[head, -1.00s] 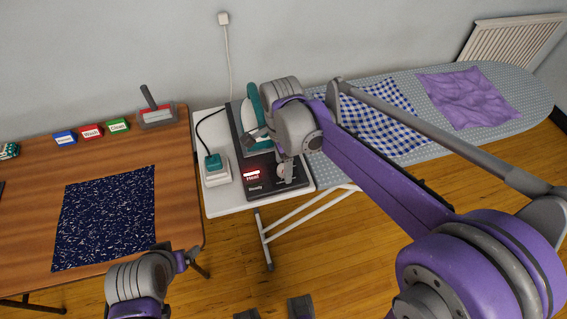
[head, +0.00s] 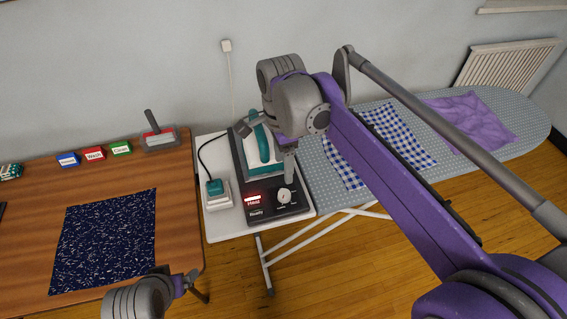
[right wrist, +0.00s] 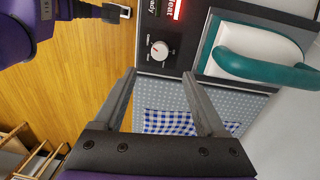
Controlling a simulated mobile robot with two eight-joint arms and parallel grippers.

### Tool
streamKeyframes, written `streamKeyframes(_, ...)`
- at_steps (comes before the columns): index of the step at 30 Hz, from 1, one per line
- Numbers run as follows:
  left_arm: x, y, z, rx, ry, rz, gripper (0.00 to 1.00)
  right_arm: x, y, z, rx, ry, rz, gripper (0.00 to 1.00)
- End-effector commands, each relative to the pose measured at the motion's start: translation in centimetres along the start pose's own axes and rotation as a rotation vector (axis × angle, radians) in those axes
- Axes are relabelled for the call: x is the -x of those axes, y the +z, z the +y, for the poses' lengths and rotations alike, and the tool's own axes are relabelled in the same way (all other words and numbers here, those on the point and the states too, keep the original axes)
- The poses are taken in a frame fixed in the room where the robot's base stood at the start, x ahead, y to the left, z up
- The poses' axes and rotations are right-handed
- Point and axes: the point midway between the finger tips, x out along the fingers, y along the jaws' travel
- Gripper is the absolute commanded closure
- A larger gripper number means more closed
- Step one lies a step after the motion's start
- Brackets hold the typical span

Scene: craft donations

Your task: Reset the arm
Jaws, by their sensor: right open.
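My right gripper (head: 266,148) is open and empty, raised above the dark iron station (head: 268,215) at the board's left end. In the right wrist view its two fingers (right wrist: 160,75) stand apart with nothing between them. A round pale knob (head: 284,196) on the station is clear of the fingers; it also shows in the right wrist view (right wrist: 160,50). The teal-handled iron (head: 264,145) rests on the station, partly hidden by the gripper. My left gripper (head: 186,282) is low over the brown table's front right corner; its jaws are too small to judge.
A blue checked cloth (head: 400,135) and a purple cloth (head: 470,118) lie on the ironing board (head: 525,110). A dark speckled cloth (head: 105,240) lies on the brown table (head: 180,220), with colored label blocks (head: 94,153) behind it. A teal switch (head: 215,187) with a cord stands beside the station.

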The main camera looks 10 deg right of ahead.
Motion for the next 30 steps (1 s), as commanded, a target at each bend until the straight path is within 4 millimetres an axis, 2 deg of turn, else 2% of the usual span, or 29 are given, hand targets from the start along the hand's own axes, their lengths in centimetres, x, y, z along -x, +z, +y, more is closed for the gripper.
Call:
streamKeyframes(8,0.0,0.0,0.0,0.000,0.000,0.000,0.16,0.0,0.0,0.1,0.003,-0.001,0.000,0.26)
streamKeyframes(13,0.2,-0.1,0.0,0.000,0.000,0.001,0.16,-0.7,-0.8,1.7,0.141,-0.052,0.000,0.26)
streamKeyframes(17,0.5,-0.4,0.0,0.000,0.000,0.003,0.16,-2.4,-2.2,4.8,0.419,-0.152,0.027,0.26)
streamKeyframes(24,1.0,-0.9,0.0,0.000,0.000,0.007,0.16,-7.6,-4.3,11.2,1.016,-0.333,0.203,0.26)
streamKeyframes(30,1.2,-1.1,0.0,0.000,0.000,0.009,0.16,-11.1,-5.2,14.5,1.344,-0.390,0.366,0.26)
